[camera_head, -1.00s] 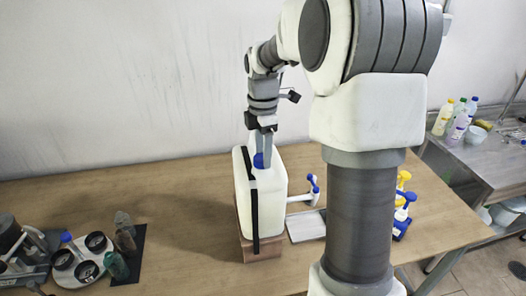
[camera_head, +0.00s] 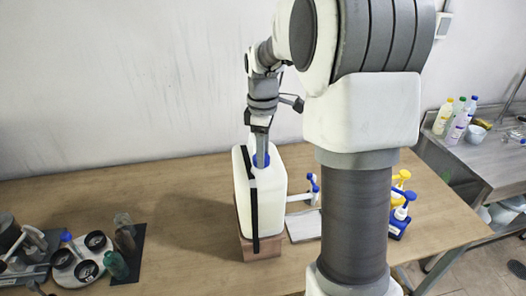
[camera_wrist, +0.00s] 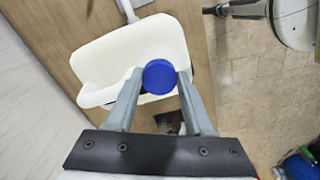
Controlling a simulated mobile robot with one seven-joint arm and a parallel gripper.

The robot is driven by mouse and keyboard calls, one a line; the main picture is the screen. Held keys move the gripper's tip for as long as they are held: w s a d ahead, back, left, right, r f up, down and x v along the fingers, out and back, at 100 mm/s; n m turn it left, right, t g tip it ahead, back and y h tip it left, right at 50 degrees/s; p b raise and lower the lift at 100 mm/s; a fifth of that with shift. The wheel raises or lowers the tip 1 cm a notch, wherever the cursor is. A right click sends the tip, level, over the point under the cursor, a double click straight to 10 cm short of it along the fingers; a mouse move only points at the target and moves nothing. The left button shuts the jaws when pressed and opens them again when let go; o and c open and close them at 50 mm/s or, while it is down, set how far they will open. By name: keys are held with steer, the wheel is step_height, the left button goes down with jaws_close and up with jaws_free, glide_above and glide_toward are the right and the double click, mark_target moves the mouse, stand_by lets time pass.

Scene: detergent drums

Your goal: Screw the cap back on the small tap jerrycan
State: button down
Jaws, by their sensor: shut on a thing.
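The small tap jerrycan (camera_head: 265,205) is white with a black strap. It stands upright on a wooden block (camera_head: 262,248). Its tap (camera_head: 314,186), with a blue handle, sticks out to the right. My gripper (camera_head: 261,163) points down over the jerrycan's top and is shut on the blue cap (camera_head: 262,159). In the wrist view the cap (camera_wrist: 159,76) sits between the two fingertips, in front of the white jerrycan (camera_wrist: 105,62). The cap is at the neck's place; the neck itself is hidden, so I cannot tell how far the cap is seated.
A grey tray (camera_head: 304,226) lies below the tap. The table (camera_head: 185,210) between is clear.

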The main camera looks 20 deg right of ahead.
steer(key=shift+s+f, duration=0.15)
steer(key=shift+f, duration=0.05)
steer(key=m, duration=0.4)
steer(key=shift+a+m, duration=0.15)
steer(key=shift+m, duration=0.15)
steer(key=c, duration=0.5)
jaws_free()
steer(key=o, duration=0.5)
steer(key=shift+r, duration=0.15)
steer(key=shift+r, duration=4.05)
